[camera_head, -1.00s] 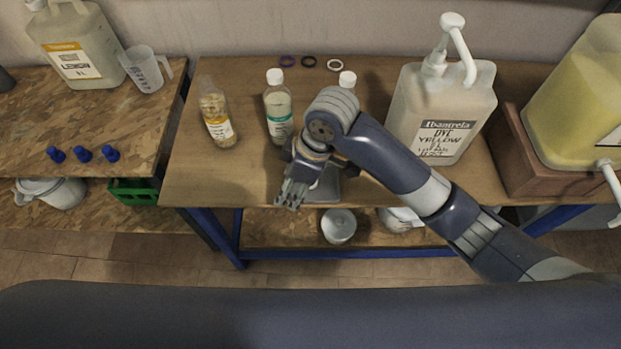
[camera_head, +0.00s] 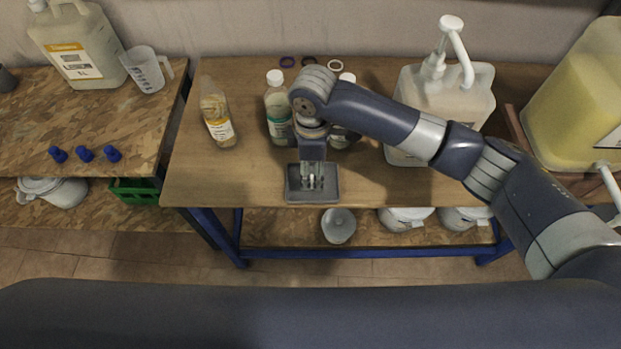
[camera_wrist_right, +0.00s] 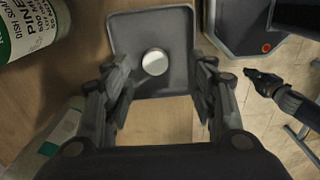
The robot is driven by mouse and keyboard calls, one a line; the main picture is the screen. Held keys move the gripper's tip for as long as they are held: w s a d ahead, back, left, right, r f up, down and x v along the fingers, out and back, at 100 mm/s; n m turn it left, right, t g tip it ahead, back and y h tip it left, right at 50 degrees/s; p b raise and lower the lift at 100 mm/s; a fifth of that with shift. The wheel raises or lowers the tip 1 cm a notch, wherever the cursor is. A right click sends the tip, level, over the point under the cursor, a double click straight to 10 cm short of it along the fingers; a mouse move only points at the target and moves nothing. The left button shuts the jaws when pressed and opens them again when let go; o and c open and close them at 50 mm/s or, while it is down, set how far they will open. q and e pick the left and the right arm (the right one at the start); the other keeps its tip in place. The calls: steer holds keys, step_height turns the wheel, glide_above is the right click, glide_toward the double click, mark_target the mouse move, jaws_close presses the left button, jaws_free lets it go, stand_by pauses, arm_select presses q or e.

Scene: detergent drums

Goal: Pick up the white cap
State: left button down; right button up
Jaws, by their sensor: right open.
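The white cap (camera_wrist_right: 154,62) is a small round disc lying on a grey square tray (camera_wrist_right: 178,24) in the right wrist view. The tray also shows at the table's front edge in the head view (camera_head: 293,197); there the cap cannot be made out beneath my gripper. My right gripper (camera_wrist_right: 163,72) is open and points down over the tray, with nothing between its fingers. The cap lies between the two fingers as seen from the wrist, nearer the left one. In the head view the right gripper (camera_head: 313,182) is above the tray. My left gripper is not clearly seen.
A green-labelled bottle (camera_head: 277,112) stands behind the tray, and a bottle with a yellow label (camera_head: 216,115) stands further left. A pump jug (camera_head: 470,95) is to the right. Three rings (camera_head: 309,61) lie at the back. Bare tabletop lies left of the tray.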

mark_target(311, 180)
steer(key=shift+w+a+f+p, duration=0.1)
steer(key=shift+f+p, duration=0.1)
steer(key=shift+f, duration=0.65)
steer(key=shift+w+a+f+p, duration=0.1)
steer(key=shift+w+f+p, duration=0.05)
steer(key=shift+f, duration=0.7)
steer(key=shift+w+f+p, duration=0.1)
steer(key=shift+f+p, duration=0.1)
steer(key=shift+f, duration=0.65)
steer(key=c, duration=0.8)
